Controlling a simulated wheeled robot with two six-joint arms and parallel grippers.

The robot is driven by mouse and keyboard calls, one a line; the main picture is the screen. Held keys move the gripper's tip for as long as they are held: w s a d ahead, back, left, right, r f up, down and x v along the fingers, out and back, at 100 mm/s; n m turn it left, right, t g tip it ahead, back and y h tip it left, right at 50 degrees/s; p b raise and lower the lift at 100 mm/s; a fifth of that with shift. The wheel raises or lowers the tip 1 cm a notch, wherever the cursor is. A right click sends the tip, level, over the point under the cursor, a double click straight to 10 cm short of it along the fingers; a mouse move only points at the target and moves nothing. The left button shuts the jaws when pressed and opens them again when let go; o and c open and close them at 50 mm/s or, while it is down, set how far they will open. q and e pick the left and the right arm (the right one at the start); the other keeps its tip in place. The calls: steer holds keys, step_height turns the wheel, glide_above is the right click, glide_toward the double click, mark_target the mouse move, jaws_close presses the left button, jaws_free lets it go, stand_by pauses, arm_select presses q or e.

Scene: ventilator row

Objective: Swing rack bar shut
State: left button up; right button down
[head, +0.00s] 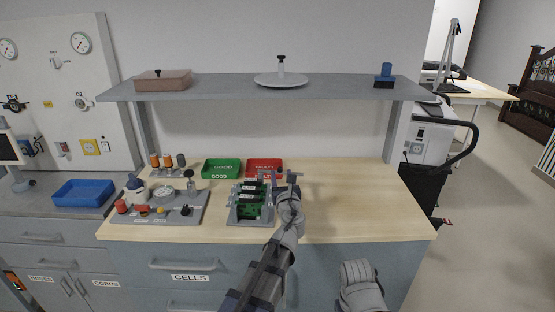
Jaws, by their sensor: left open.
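The grey rack (235,216) stands on the wooden worktop in the middle, with several green boards (251,211) in it. My left gripper (284,181) is open at the rack's back right corner, its arm reaching in from the bottom edge. The gripper and wrist cover part of the rack's right side. The rack bar cannot be told apart clearly from the small grey parts around my fingers, so its angle and any contact are unclear. Only a pale link of my right arm shows at the bottom right; its fingers are not visible.
A green bin (221,168) and a red bin (264,163) stand behind the rack. A grey board (160,219) with fittings lies to its left. A grey shelf (225,87) spans overhead. The worktop (360,205) to the right is clear.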

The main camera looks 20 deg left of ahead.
arm_select(q)
steer(key=shift+w+r, duration=0.1)
steer(key=shift+w, duration=0.05)
steer(key=x, duration=0.7)
steer(key=shift+w+a, duration=0.15)
steer(key=shift+w, duration=0.1)
jaws_close()
stand_by(1.3)
